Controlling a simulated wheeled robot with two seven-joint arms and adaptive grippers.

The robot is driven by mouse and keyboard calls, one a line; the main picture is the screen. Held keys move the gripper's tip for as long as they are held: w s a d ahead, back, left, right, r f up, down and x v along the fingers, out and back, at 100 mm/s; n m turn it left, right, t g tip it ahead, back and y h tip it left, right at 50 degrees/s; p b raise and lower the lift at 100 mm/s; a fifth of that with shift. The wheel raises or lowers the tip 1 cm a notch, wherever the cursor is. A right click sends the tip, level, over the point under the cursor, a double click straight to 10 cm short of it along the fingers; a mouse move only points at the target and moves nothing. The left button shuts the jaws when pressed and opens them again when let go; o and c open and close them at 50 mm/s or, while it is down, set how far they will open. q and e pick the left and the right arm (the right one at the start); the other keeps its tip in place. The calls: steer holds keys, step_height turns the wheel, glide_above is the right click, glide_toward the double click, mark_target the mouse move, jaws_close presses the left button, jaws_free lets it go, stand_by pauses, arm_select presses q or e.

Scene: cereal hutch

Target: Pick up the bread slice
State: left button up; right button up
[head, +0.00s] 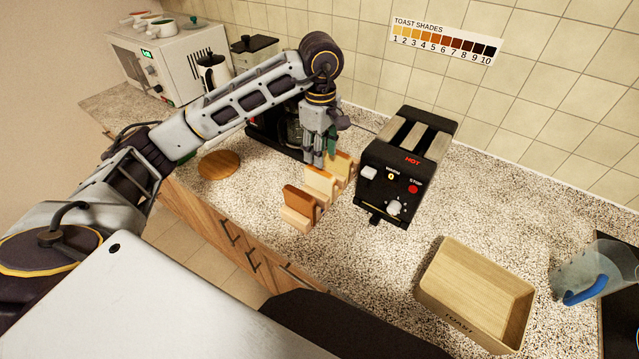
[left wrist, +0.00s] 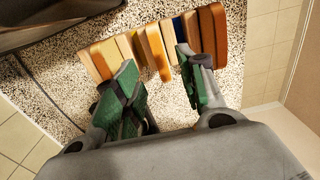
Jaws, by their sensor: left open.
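Several bread slices, one browner slice (head: 300,198) and paler ones (head: 320,184), stand upright in a row in a light rack on the counter, left of the toaster. I cannot tell which slice is meant. My left gripper (head: 325,152) is over the back part of the row, pointing down, and partly hides it. In the left wrist view my left gripper (left wrist: 160,88) is open, its green-padded fingers apart, with an orange-brown slice (left wrist: 156,52) showing between and beyond them. I cannot tell whether a finger touches a slice. My right gripper is out of view.
A black toaster (head: 400,165) stands close to the right of the row. A wooden box (head: 447,318) and a clear pitcher with a blue handle (head: 600,270) are at the right. A round wooden board (head: 218,164) lies at the left. A microwave (head: 150,65) stands at the back left.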

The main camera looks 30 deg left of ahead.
mark_target(319, 170)
arm_select(q)
steer(key=shift+f, duration=1.7)
steer(key=shift+a+f+p, duration=0.1)
steer(key=shift+f+p, duration=0.6)
steer(key=shift+f, duration=1.9)
steer(key=c, duration=0.8)
